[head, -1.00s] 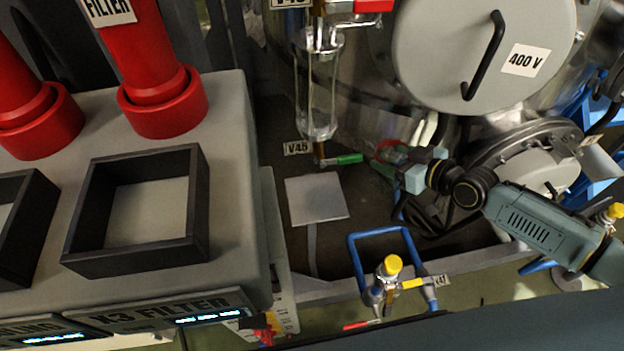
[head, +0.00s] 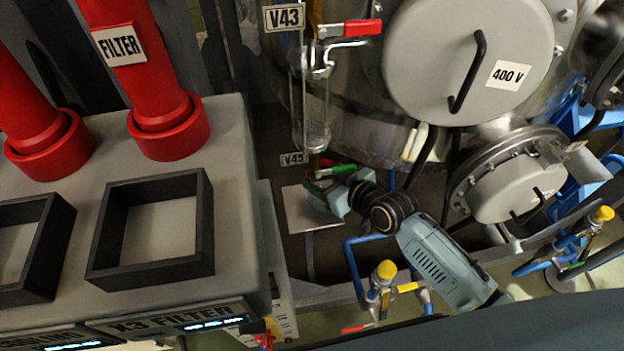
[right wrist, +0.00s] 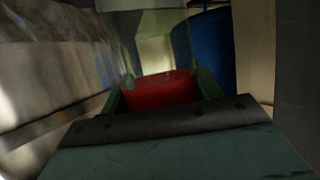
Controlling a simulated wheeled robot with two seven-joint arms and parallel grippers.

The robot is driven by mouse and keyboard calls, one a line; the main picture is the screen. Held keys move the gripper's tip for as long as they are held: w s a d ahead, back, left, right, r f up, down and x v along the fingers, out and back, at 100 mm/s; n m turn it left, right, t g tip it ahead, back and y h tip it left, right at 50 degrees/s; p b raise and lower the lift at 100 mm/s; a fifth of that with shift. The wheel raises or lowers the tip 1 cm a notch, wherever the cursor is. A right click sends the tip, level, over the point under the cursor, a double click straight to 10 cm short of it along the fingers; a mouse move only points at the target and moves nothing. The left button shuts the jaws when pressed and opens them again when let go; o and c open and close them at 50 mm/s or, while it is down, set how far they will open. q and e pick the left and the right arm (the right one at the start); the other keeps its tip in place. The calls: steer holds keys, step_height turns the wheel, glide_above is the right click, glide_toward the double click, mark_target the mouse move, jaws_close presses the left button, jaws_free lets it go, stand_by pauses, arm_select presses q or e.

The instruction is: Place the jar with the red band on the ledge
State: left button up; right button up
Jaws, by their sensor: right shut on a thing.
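My right gripper (head: 324,192) is shut on the jar with the red band (right wrist: 162,90); the red band shows between the fingers in the right wrist view. The jar is mostly hidden there by the gripper and the valve. I cannot tell whether it touches the ledge. My left gripper is not in view.
A clear glass vessel (head: 311,110) hangs above the valve, with the red-handled V43 valve (head: 350,29) over it. The large steel tank (head: 365,130) is behind. A blue pipe frame with a yellow-capped valve (head: 385,272) stands in front. The grey filter cabinet (head: 236,150) is at the left.

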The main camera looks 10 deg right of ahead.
mark_target(312, 181)
steer(key=a, duration=0.3)
steer(key=shift+a+r, duration=0.1)
steer(key=shift+a, duration=0.05)
steer(key=shift+f, duration=0.3)
arm_select(q)
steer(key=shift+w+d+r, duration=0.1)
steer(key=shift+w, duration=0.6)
steer(key=shift+b, duration=0.3)
arm_select(e)
steer(key=shift+f, duration=0.1)
steer(key=o, duration=1.2)
steer(key=shift+f, duration=0.1)
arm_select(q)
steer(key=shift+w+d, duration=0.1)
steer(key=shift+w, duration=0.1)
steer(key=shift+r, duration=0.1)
